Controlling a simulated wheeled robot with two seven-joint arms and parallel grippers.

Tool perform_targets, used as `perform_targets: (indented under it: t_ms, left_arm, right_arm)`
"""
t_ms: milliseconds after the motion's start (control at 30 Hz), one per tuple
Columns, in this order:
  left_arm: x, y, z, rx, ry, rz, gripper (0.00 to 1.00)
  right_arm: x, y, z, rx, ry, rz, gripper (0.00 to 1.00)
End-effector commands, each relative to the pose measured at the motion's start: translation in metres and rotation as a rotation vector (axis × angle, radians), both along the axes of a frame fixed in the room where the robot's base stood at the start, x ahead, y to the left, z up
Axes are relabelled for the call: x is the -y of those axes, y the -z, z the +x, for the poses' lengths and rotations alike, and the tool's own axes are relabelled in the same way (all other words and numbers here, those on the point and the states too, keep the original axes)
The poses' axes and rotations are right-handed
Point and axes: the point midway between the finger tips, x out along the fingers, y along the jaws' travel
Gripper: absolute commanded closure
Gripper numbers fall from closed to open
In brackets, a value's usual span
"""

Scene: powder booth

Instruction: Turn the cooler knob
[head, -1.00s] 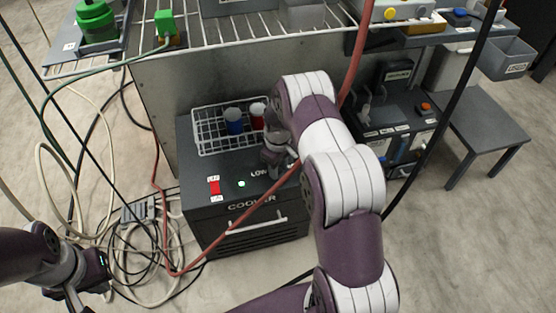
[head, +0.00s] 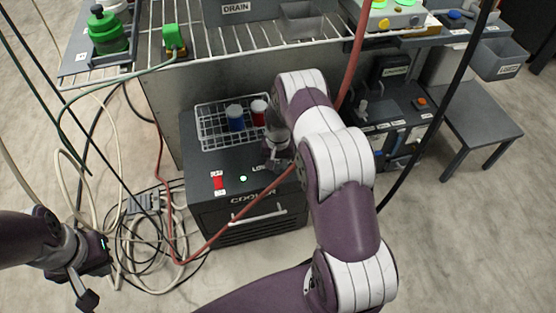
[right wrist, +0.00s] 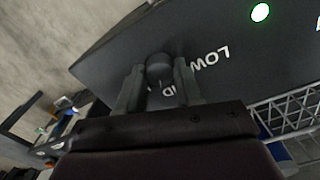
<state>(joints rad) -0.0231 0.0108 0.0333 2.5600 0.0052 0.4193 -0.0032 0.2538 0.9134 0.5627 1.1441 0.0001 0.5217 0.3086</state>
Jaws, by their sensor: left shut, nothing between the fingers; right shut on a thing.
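The black cooler (head: 262,219) stands on the floor under the bench, with a lit green lamp (head: 243,178) and a red switch (head: 218,182) on its top. In the right wrist view the dark round cooler knob (right wrist: 159,69) sits between the fingers of my right gripper (right wrist: 158,80), which is shut on it. The word LOW shows beside the knob, and other lettering is partly covered by a finger. In the head view my right gripper (head: 279,163) hides the knob. My left gripper (head: 86,285) is shut and empty at the lower left, away from the cooler.
A wire basket (head: 207,130) with a blue cup (head: 235,117) and a red cup (head: 258,112) sits on the cooler's back part. A red hose (head: 222,231) crosses the cooler's front. Tangled cables (head: 140,245) lie on the floor left of it. Open floor lies in front.

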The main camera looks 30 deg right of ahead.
Motion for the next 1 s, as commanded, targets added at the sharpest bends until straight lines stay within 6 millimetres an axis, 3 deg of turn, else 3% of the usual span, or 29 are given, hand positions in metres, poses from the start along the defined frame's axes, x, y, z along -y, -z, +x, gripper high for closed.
perform_targets:
  t_ms: [500, 1000]
  left_arm:
    - [0.0, -0.013, 0.0, 0.0, 0.0, 0.0, 1.0]
    - [0.0, -0.016, 0.0, 0.0, 0.0, 0.0, 1.0]
  right_arm:
    - [0.0, -0.001, 0.001, 0.002, 0.429, 0.0, 0.96]
    - [0.0, -0.001, 0.001, 0.002, 0.599, 0.0, 0.96]
